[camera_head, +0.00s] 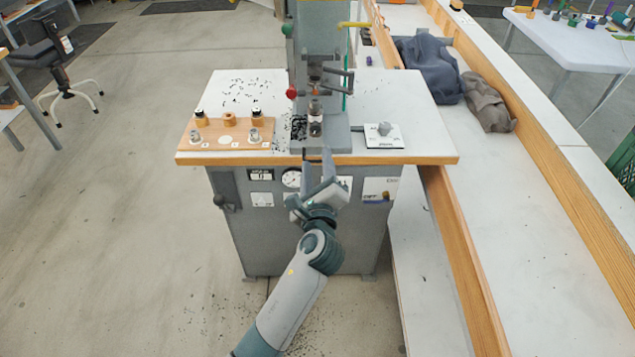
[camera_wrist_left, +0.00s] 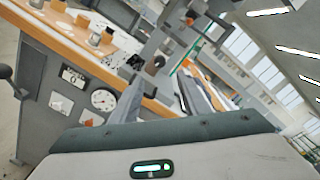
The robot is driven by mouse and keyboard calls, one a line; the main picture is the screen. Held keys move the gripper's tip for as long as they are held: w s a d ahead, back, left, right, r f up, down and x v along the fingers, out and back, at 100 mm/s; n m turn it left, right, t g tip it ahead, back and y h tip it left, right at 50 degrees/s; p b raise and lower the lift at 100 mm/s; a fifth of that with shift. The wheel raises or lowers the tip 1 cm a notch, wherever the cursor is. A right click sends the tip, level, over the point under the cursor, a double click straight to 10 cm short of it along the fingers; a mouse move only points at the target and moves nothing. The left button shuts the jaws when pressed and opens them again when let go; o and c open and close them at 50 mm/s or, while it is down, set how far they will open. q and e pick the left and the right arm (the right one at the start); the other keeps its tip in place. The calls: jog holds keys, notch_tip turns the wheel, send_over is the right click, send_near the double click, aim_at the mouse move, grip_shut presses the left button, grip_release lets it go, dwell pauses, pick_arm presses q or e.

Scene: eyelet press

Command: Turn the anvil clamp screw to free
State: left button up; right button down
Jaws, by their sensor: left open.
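The eyelet press (camera_head: 318,45) stands on a white-topped bench with a wooden edge. Its dark cylindrical anvil (camera_head: 316,122) stands upright on the grey press base (camera_head: 338,133). My left gripper (camera_head: 317,163) is open at the bench's front edge, just in front of the base and below the anvil. In the left wrist view, the left gripper's fingers (camera_wrist_left: 160,82) are apart, pointing at the press. I cannot make out the clamp screw clearly; it is small or hidden near the fingertips. My right gripper is not in view.
A wooden board (camera_head: 231,138) with several die pieces lies left of the base. A white plate with a grey knob (camera_head: 384,129) is to its right. The press lever has a red ball (camera_head: 291,93). Grey cloths (camera_head: 432,66) lie on the side bench.

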pick_arm(q)
jog(key=s, duration=0.5)
jog(key=shift+s+b, duration=0.25)
jog(key=shift+b, duration=0.05)
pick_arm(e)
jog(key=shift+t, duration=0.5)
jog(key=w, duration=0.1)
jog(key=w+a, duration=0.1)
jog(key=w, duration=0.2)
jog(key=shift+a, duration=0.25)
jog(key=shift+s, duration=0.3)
